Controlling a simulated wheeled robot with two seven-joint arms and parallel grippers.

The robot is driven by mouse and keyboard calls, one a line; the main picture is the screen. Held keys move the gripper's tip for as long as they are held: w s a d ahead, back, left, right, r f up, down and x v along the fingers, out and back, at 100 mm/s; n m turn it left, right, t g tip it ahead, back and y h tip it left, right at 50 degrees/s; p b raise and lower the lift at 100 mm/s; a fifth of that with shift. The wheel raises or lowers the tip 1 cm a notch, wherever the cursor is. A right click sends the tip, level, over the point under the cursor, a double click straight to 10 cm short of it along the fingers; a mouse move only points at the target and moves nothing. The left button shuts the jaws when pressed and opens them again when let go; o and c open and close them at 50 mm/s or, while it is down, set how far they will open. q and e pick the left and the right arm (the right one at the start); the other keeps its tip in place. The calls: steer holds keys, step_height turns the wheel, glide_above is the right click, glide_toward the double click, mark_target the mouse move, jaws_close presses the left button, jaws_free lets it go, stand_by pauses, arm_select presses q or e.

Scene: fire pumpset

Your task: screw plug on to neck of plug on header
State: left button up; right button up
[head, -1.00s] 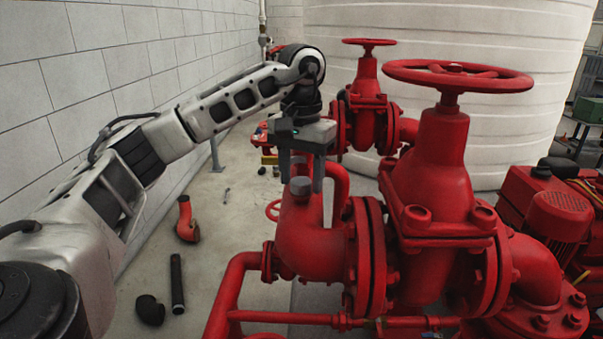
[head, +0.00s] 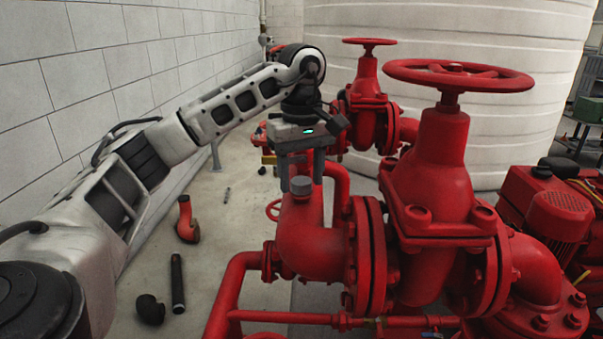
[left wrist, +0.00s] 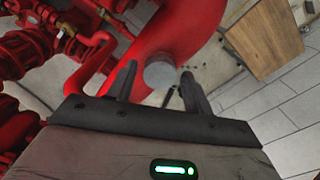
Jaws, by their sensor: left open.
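The grey round plug (head: 301,186) sits on top of the neck of the red header elbow (head: 310,235). In the left wrist view the plug (left wrist: 160,71) shows as a grey disc on the red pipe. My left gripper (head: 302,185) points down above the header, with its two fingers open on either side of the plug. In the left wrist view the fingers (left wrist: 157,78) stand apart from the plug, with a gap on each side. How far the plug is threaded on the neck cannot be told. My right gripper is not in view.
Red valves with handwheels (head: 458,76) stand to the right of the header. A white tank (head: 480,130) is behind. On the floor lie an orange elbow (head: 187,220), a black pipe (head: 177,283) and a black elbow (head: 150,309). A block wall (head: 90,80) runs along the left.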

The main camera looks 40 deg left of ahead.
arm_select(q)
steer(key=n, duration=0.3)
steer(key=shift+n, duration=0.4)
steer(key=n, duration=0.4)
steer(key=c, duration=1)
steer(key=m, duration=0.4)
steer(key=shift+m, duration=0.3)
steer(key=shift+c, duration=0.2)
steer(key=shift+m, duration=0.4)
steer(key=m, duration=0.3)
steer(key=shift+m, duration=0.4)
